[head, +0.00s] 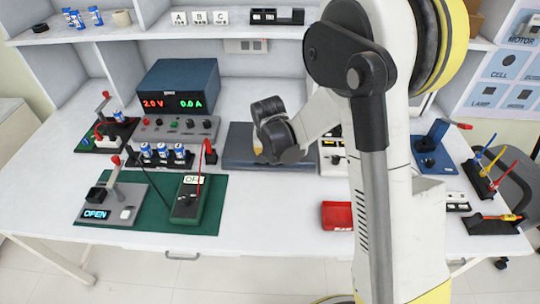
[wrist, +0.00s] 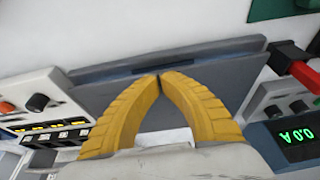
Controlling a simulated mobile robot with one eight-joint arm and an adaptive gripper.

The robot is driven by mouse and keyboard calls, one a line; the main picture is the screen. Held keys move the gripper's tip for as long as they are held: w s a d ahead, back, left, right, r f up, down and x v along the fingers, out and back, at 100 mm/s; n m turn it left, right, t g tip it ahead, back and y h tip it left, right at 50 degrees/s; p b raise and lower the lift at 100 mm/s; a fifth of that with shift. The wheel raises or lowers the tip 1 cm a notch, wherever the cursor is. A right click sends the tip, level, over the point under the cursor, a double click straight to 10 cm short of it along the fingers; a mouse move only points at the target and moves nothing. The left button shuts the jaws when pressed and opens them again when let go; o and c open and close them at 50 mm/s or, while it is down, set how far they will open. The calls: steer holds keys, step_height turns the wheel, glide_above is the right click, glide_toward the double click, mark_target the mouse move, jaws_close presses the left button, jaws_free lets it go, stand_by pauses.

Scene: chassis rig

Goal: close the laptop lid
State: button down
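The laptop (head: 238,146) is a dark grey slab on the white bench, right of the power supply and partly hidden behind my arm. Its lid looks folded down low over the base; I cannot tell whether a small gap is left. In the wrist view the laptop (wrist: 215,68) spans the middle, with a darker strip along its edge. My gripper (head: 258,151) is over the laptop. In the wrist view its yellow fingers (wrist: 160,77) meet at the tips with nothing seen between them. I cannot tell whether they touch the lid.
A blue power supply (head: 180,88) with a lit display stands to the left. A green mat (head: 150,222) with a meter and a switch box lies front left. The bench front between mat and tray is clear.

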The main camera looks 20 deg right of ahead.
steer(key=shift+r, duration=0.1)
steer(key=shift+r+p, duration=0.35)
steer(key=shift+r, duration=0.05)
step_height(320, 180, up, 4)
steer(key=shift+w+d+f+p, duration=0.15)
steer(key=shift+f+p, duration=0.1)
steer(key=shift+p, duration=1)
steer(key=s+a+r+p, duration=0.2)
steer(key=s+r+p, duration=0.1)
steer(key=s+r, duration=0.35)
steer(key=w+d+r+g+y+p, duration=0.1)
steer(key=w+d+r+g+p, duration=0.2)
steer(key=w, duration=0.5)
steer(key=shift+g, duration=0.5)
steer(key=f+b, duration=0.1)
steer(key=f, duration=0.3)
steer(key=f+b, duration=0.1)
steer(key=f, duration=0.4)
steer(key=a+f+b, duration=0.1)
steer(key=f+b, duration=0.1)
steer(key=f, duration=0.2)
steer(key=shift+s+f, duration=0.1)
steer(key=shift+f, duration=0.15)
